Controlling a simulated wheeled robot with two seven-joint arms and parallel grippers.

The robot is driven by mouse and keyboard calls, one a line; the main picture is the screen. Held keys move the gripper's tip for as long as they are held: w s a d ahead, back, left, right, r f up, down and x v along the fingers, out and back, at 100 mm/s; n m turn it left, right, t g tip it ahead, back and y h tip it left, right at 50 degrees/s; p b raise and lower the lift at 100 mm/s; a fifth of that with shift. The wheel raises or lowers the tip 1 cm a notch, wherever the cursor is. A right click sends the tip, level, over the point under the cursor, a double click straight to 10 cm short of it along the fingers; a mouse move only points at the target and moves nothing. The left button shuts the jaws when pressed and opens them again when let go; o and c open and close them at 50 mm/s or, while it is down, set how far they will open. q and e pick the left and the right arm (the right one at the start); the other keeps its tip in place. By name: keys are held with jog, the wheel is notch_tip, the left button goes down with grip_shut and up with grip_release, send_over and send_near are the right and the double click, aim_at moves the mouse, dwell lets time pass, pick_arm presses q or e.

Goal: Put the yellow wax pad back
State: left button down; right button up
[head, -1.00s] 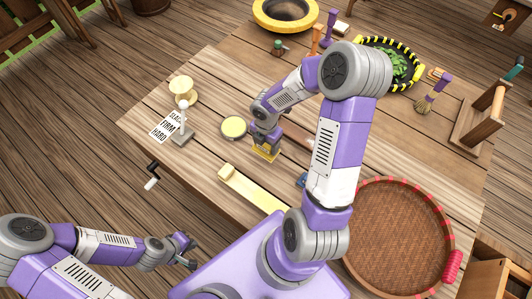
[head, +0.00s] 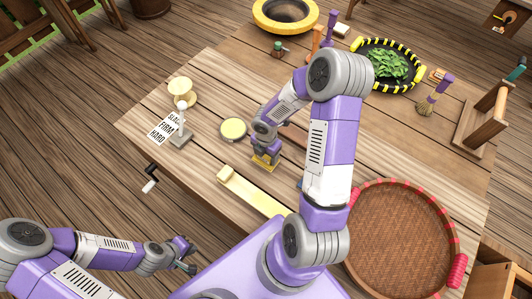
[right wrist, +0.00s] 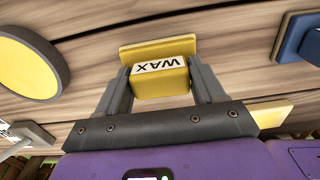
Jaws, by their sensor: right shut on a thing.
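The yellow wax pad (right wrist: 160,80) has a white label reading WAX. It sits between the two dark fingers of my right gripper (right wrist: 160,88) in the right wrist view, with a wider yellow plate at its far side. In the head view my right gripper (head: 265,155) is shut on the pad (head: 264,163) low over the middle of the table, right of a round yellow-topped disc (head: 233,129). I cannot tell whether the pad touches the table. My left gripper (head: 187,256) is open and empty, off the table at lower left.
A pale wooden strip (head: 250,190) lies in front of the pad. A blue block (right wrist: 299,38) is to the right in the wrist view. A stand (head: 181,130) and a word card (head: 165,127) are left. A wicker tray (head: 400,240) is right, a leaf-filled pan (head: 419,77) behind.

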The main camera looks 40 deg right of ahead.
jog(key=o, duration=1)
notch_tip(320, 180, up, 8)
jog(key=p, duration=0.2)
jog(key=shift+w+d+p, duration=0.1)
jog(key=shift+d+p, duration=0.05)
jog(key=shift+p, duration=0.15)
jog(key=shift+f, duration=0.15)
